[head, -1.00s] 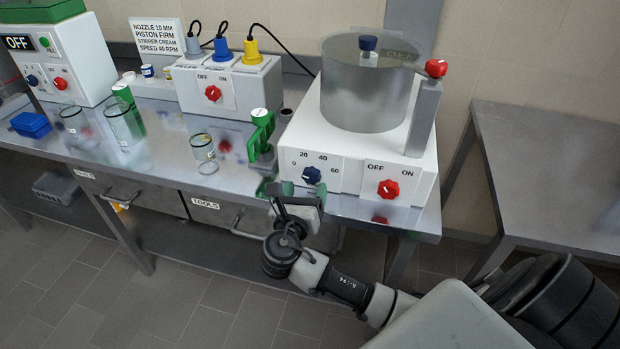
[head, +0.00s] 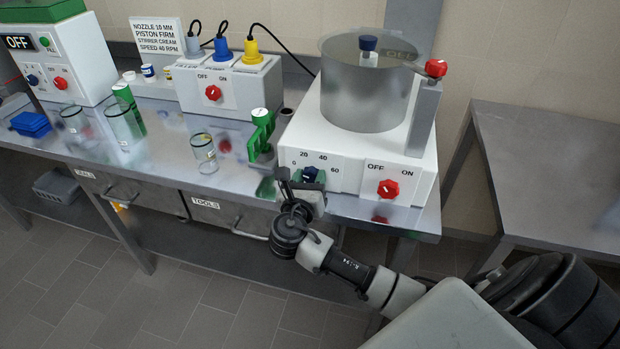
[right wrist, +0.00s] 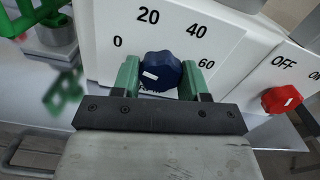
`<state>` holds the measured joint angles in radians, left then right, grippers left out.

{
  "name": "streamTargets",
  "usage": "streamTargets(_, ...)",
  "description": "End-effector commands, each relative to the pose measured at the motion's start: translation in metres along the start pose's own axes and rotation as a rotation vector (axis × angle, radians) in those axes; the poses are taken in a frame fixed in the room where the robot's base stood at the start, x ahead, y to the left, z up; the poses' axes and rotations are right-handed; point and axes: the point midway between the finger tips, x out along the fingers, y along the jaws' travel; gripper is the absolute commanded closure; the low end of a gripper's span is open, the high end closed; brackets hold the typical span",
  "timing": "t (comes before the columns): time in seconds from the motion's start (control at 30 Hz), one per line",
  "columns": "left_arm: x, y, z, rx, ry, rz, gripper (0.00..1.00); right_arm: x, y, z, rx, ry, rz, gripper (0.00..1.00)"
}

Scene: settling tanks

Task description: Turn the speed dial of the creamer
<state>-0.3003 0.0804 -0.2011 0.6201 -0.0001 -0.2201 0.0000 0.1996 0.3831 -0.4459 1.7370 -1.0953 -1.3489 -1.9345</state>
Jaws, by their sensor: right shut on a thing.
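The creamer (head: 350,172) is a white box with a steel pot (head: 360,95) on top, at the right end of the bench. Its blue speed dial (head: 310,175) is on the front, with 0, 20, 40 and 60 around it. In the right wrist view the dial (right wrist: 161,72) sits between the green fingers of my right gripper (right wrist: 161,85), which is shut on it. A small white mark on the dial lies left of its middle, towards the 0 side. In the head view the gripper (head: 303,184) partly hides the dial. My left gripper is not in view.
A red OFF/ON knob (head: 388,189) is right of the dial. A green holder (head: 262,135) and a glass jar (head: 204,153) stand to its left. A sign (head: 159,37) at the back reads stirrer cream, speed 40 rpm. A drawer handle (head: 250,230) juts out below.

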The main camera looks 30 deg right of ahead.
Motion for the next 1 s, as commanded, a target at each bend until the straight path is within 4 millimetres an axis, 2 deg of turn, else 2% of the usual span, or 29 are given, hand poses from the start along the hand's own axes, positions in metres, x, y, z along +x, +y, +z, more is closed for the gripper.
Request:
streamTargets(0.37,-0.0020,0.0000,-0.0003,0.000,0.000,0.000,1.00,-0.0006,0.0004,0.0000,0.083,0.002,0.001,0.80)
streamTargets(0.67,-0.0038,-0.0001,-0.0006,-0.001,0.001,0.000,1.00,-0.0007,0.0004,-0.0006,0.319,0.003,-0.001,0.80)
streamTargets(1.0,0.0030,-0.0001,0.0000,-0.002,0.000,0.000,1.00,-0.0007,0.0009,-0.0018,0.645,0.002,-0.001,0.80)
